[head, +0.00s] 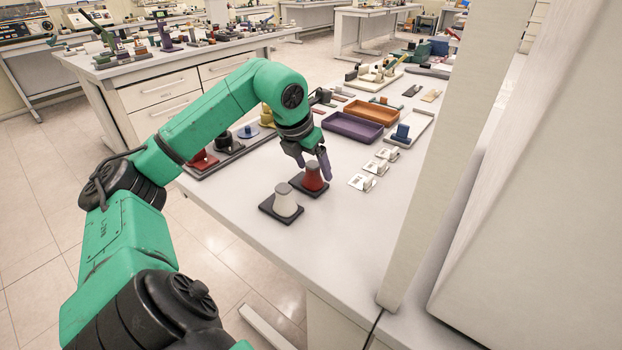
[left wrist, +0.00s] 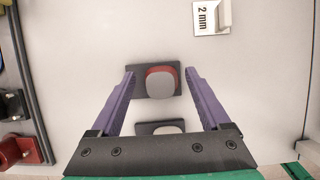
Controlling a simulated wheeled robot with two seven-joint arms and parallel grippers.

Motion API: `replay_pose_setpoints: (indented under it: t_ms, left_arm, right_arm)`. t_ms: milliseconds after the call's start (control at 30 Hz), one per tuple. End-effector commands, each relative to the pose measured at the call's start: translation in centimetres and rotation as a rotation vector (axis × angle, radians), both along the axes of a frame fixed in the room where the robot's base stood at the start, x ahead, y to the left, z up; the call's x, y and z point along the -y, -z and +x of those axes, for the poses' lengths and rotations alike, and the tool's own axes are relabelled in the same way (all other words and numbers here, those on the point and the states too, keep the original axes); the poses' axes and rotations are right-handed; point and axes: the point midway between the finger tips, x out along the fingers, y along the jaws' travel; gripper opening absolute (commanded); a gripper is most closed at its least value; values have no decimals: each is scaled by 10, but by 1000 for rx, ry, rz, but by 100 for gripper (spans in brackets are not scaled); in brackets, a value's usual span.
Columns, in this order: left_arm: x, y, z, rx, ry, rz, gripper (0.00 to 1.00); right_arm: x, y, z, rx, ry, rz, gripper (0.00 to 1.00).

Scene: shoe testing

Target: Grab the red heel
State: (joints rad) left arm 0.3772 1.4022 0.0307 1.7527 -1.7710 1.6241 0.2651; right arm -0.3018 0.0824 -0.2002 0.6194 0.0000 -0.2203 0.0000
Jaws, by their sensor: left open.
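The red heel (head: 313,177) stands upright on a dark square base near the table's front left edge. It also shows in the left wrist view (left wrist: 164,70), seen from above with a grey top. My left gripper (head: 312,165) is open, with its purple fingers pointing down around the upper part of the heel in the head view. In the left wrist view, one finger is on each side of the heel, with gaps between. My right gripper is not in view.
A white-grey heel (head: 285,201) on its own dark base stands close in front of the red one. White labelled blocks (head: 362,182) lie to the right. The table's front is clear.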

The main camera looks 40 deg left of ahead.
Motion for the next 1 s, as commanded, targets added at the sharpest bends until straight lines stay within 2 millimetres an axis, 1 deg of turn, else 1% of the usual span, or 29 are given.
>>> replay_pose_setpoints:
  t_ms: [167, 267, 300, 367, 400, 633, 767, 867, 967, 1000]
  left_arm:
    - [0, 1, 0, 0, 0, 0, 80]
    - [0, 1, 0, 0, 0, 0, 46]
    - [0, 1, 0, 0, 0, 0, 30]
    - [0, 1, 0, 0, 0, 0, 7]
    - [0, 0, 0, 0, 0, 0, 0]
    - [0, 0, 0, 1, 0, 0, 0]
    - [0, -10, 1, 2, 0, 0, 0]
    - [0, -31, 1, 5, 0, 0, 0]
    - [0, -70, 1, 10, 0, -1, 0]
    - [0, -87, 2, 11, 1, -2, 0]
  right_arm:
    - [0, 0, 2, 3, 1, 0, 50]
    - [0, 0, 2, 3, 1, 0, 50]
    - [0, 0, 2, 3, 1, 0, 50]
    - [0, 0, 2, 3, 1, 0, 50]
    - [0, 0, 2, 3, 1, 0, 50]
    - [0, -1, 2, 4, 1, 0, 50]
    - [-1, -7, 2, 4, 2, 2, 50]
    - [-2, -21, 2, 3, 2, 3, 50]
    - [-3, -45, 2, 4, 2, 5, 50]
    - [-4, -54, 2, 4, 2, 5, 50]
